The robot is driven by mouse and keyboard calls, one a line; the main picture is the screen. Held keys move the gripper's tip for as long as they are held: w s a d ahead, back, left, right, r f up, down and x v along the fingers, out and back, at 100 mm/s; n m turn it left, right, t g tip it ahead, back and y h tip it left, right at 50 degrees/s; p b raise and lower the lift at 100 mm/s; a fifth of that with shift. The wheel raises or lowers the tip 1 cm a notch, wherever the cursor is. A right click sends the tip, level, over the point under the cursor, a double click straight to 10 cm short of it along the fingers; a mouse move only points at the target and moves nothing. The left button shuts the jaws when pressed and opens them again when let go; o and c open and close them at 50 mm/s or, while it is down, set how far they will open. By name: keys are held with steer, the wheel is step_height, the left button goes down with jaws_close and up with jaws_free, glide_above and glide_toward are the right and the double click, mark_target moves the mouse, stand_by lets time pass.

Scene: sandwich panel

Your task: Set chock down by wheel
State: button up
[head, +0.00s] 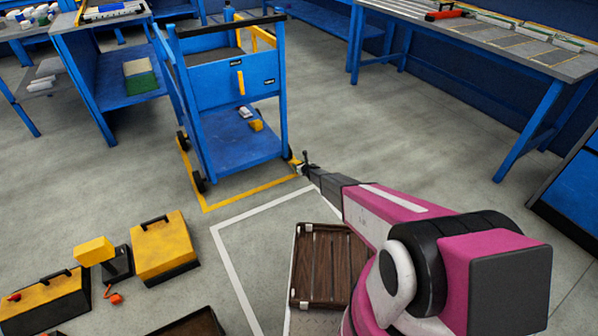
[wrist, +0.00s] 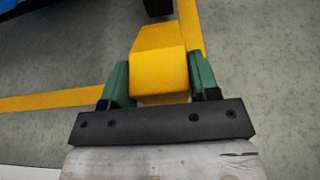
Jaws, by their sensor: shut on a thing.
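My gripper (wrist: 160,80) has its two green fingers shut on the sides of a yellow chock (wrist: 160,62), a wedge-like block with a sloped top. In the head view my gripper (head: 304,165) is low beside the front right wheel (head: 291,155) of the blue cart (head: 236,160), and little of the chock shows there. In the wrist view a dark rounded part, likely the wheel (wrist: 157,6), shows at the top edge, just beyond the chock. I cannot tell whether the chock touches the floor or the wheel.
A yellow floor line (head: 250,194) runs around the cart. A small yellow block (head: 256,125) lies on its lower shelf. Yellow toolboxes (head: 163,247) stand at the lower left, and a brown slatted crate (head: 325,262) is near my arm. Floor right of the cart is clear.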

steer(key=shift+f, duration=1.95)
steer(key=shift+f, duration=0.25)
steer(key=o, duration=1.1)
steer(key=shift+o, duration=0.2)
